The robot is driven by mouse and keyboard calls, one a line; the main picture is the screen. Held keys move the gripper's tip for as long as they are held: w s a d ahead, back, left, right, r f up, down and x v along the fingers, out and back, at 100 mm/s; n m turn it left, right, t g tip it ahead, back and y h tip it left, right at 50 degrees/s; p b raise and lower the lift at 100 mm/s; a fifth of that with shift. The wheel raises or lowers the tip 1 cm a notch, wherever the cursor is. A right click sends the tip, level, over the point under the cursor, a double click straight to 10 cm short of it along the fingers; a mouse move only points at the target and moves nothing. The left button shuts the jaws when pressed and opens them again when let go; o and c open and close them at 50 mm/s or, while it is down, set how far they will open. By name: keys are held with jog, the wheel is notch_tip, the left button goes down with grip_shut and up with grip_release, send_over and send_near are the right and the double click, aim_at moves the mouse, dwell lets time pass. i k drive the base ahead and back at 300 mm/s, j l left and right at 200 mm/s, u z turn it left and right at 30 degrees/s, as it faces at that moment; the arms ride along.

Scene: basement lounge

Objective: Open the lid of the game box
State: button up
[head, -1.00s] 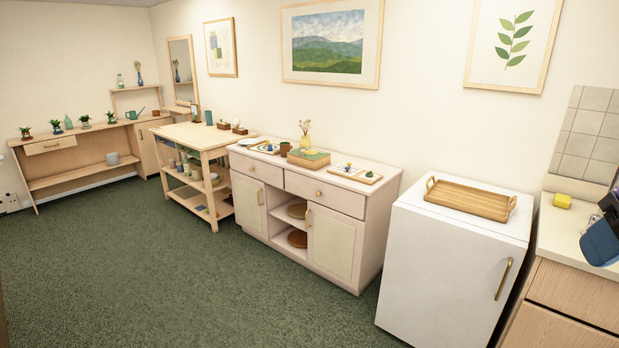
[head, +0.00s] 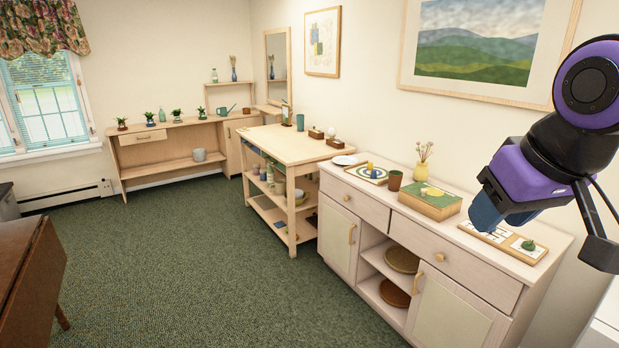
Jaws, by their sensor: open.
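The game box (head: 431,207), a wooden-sided box with a green and yellow top, sits on the top of the white-washed sideboard (head: 390,180), right of the brown cup. Its lid (head: 427,193) looks shut. My gripper (head: 489,218), with blue fingers below a purple wrist, is at the right of the head view. In the picture it covers part of a flat game board (head: 532,246) to the right of the box. It looks nearer to me than the sideboard and apart from the box. The gap between its fingers is hard to make out.
A brown cup (head: 394,180), a vase with dried flowers (head: 421,171) and a board with game pieces (head: 366,174) stand near the box. A wooden trolley table (head: 280,145) is further left. Green carpet (head: 200,260) lies clear in front; a dark table (head: 30,265) is at left.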

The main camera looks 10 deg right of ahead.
aim_at(436, 197)
jog(key=i+j, duration=0.1)
jog(key=i, duration=1)
jog(key=i+l+z, duration=0.1)
jog(key=i+z, duration=0.5)
jog(key=z, duration=0.2)
jog(key=i+j+z, duration=0.1)
jog(key=i+z, duration=0.3)
jog(key=i+l, duration=0.1)
jog(key=i, duration=0.2)
